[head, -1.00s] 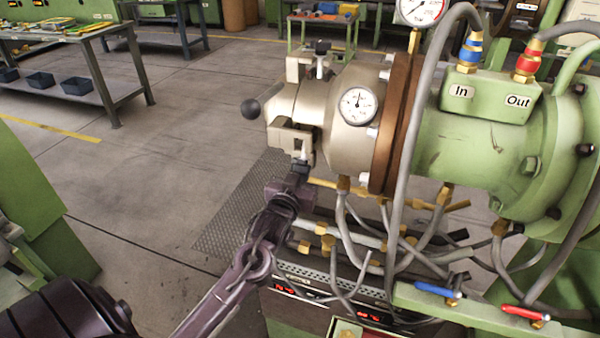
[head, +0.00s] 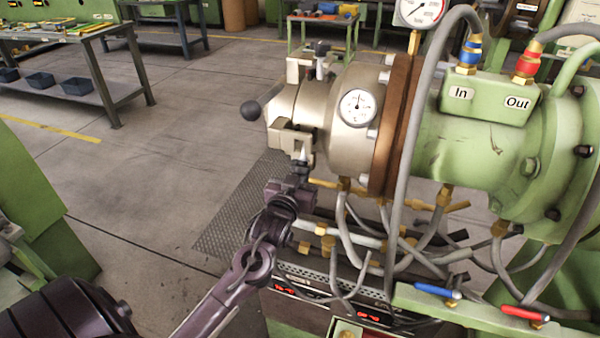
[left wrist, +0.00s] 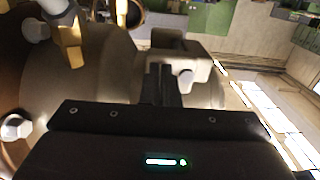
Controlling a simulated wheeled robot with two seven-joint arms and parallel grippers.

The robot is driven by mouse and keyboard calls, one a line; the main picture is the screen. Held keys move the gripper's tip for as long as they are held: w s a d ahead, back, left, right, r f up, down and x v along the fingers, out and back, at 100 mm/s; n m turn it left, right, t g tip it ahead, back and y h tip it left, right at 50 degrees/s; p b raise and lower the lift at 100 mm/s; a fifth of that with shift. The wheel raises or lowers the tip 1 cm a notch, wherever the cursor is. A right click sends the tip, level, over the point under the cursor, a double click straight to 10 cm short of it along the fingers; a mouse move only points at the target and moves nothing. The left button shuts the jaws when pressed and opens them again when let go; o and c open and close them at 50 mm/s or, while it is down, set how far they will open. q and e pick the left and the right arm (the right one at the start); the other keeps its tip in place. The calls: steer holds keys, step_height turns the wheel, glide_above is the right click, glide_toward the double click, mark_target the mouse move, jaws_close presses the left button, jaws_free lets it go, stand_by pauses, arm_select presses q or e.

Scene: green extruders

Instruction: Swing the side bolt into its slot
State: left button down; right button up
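The side bolt (head: 303,153) shows in the head view as a short pale stud at the lower side of the metal die head (head: 310,105). Its outer end is hard to tell from my dark fingertips. A blocky lug with a slot (head: 291,139) sits beside it, and a pale bracket also shows in the left wrist view (left wrist: 188,68). My left gripper (head: 299,171) is right below the stud, pointing up. In the left wrist view its dark fingers (left wrist: 163,85) stand close together in front of the bracket. I cannot tell whether they touch the bolt. My right gripper is not in view.
An upper bolt (head: 320,62) stands on top. Hoses and brass fittings (head: 345,186) crowd below, above a control box (head: 330,290). The floor to the left (head: 170,150) is clear.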

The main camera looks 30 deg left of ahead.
mark_target(298, 171)
arm_select(q)
steer(key=r, duration=0.1)
steer(key=r+p, duration=0.1)
steer(key=shift+s+r, duration=0.35)
steer(key=shift+s, duration=0.05)
steer(key=shift+d+f, duration=0.15)
steer(key=shift+f, duration=0.15)
steer(key=shift+s+d+r+p, duration=0.1)
steer(key=shift+s+r+p, duration=0.35)
steer(key=shift+p, duration=0.25)
steer(key=shift+r, duration=0.1)
steer(key=shift+s+d+r+p, duration=0.1)
steer(key=shift+s+r+p, duration=0.15)
steer(key=shift+r+p, duration=0.45)
steer(key=shift+f, duration=0.15)
